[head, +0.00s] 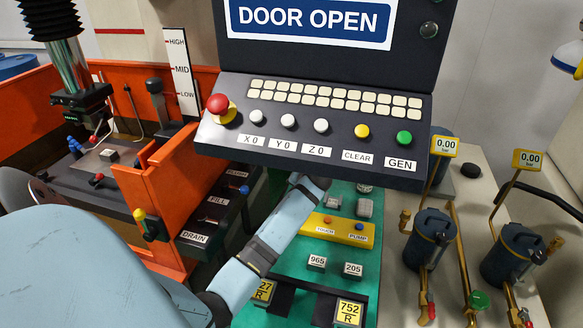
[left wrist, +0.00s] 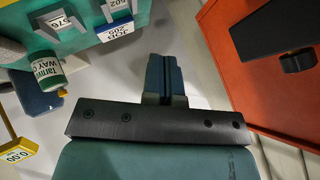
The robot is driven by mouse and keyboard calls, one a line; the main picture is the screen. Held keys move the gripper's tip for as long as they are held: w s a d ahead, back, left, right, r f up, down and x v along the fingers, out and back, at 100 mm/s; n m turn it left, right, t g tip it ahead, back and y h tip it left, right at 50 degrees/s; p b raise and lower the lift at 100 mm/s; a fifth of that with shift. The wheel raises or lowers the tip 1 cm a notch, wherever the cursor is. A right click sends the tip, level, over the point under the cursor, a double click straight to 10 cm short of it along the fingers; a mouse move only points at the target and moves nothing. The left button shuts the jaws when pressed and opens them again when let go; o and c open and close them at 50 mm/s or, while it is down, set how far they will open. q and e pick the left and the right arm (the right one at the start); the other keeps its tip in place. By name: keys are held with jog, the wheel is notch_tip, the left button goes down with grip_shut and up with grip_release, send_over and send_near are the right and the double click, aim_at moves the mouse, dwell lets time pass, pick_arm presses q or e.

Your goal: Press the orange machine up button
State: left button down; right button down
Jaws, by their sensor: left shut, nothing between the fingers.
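The orange machine (head: 165,190) stands at the left in the head view, with a grey work area and several small levers inside. I cannot make out a button marked up on it. An orange surface (left wrist: 245,60) also shows at the right of the left wrist view. My left arm reaches up under the control console in the head view, and the console hides its gripper. In the left wrist view my left gripper (left wrist: 165,62) is shut and empty, its fingers apart from the orange surface. My right gripper is not in view.
The dark console (head: 335,125) with a red stop knob (head: 218,104) and several coloured buttons overhangs the green cart (head: 290,300). Black labelled blocks (head: 205,222) line the orange machine's side. Gauges and blue canisters (head: 432,238) stand at the right.

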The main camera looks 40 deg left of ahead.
pick_arm(q)
jog(key=shift+a, duration=0.15)
dwell(0.3)
notch_tip(320, 180, down, 8)
jog(key=shift+r+b, duration=0.2)
jog(key=shift+b, duration=0.3)
jog(key=shift+f, duration=0.6)
dwell(0.7)
jog(key=shift+f, duration=0.1)
dwell(0.7)
